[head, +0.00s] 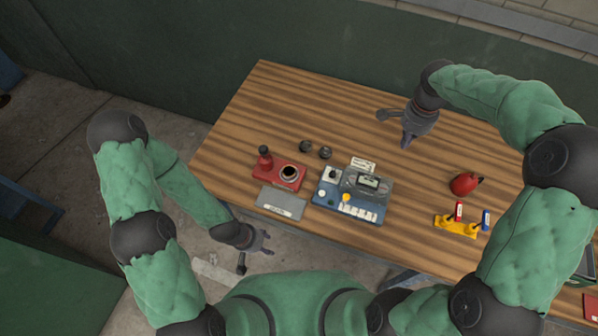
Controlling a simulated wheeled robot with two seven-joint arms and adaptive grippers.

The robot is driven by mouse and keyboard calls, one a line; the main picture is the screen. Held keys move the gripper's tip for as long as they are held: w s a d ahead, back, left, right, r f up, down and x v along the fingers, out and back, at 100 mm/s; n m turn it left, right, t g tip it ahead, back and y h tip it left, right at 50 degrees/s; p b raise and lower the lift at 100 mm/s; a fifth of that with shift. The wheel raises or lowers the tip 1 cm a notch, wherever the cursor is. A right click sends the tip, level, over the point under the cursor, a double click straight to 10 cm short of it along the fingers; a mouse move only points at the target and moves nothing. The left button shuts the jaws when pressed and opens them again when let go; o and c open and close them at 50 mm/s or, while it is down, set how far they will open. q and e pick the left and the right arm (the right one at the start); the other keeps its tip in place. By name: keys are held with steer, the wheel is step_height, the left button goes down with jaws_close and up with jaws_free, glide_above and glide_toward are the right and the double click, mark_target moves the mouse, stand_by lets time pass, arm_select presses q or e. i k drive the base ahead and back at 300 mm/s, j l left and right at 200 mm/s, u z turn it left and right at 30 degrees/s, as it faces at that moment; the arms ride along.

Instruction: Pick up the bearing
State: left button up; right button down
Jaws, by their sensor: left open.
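A dark ring with a pale rim (289,173), which may be the bearing, sits on a red base (270,175) with a dark knob at the left of the table. Two small dark round pieces (306,146) (325,152) lie just behind it; I cannot tell for sure which is the bearing. My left gripper (256,257) is open and empty in front of the table edge, nearer to me than the red base. My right gripper (393,130) has its fingers spread, empty, over the back right of the table, away from these pieces.
A blue device (328,199) with a grey unit and keys stands right of the red base. A grey plate (281,202) lies at the front edge. A red fruit-like object (464,184) and a yellow holder (455,228) are at right. The wooden table's (270,100) back left is clear.

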mark_target(289, 171)
steer(key=i+j+z, duration=0.1)
steer(key=j, duration=0.5)
steer(key=i+j+z, duration=0.15)
steer(key=j, duration=0.5)
steer(key=j+z, duration=0.1)
steer(key=j, duration=0.5)
steer(key=i, duration=0.05)
